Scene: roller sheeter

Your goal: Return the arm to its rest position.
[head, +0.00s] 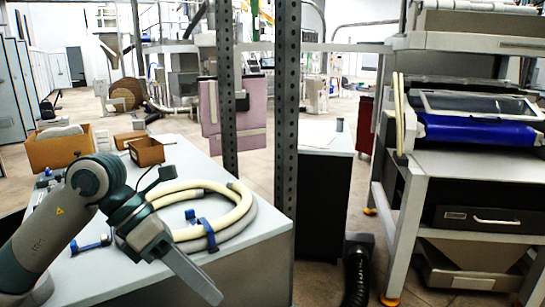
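My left arm reaches in from the lower left over the grey table (262,228). My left gripper (212,294) points down and to the right, near the table's front edge. I see its fingers edge-on as one grey bar, so its opening is unclear. Nothing shows held at its tip. A coiled cream hose (243,207) lies on the table just behind the gripper, with a blue clamp (201,232) on it. Part of the hose is hidden behind my arm. My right gripper is not in view.
Cardboard boxes (58,150) stand at the table's back left. Two perforated metal posts (287,100) rise behind the table. The roller sheeter (440,185), with a blue roller (478,131), stands at the right. A black hose (357,275) is on the floor between.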

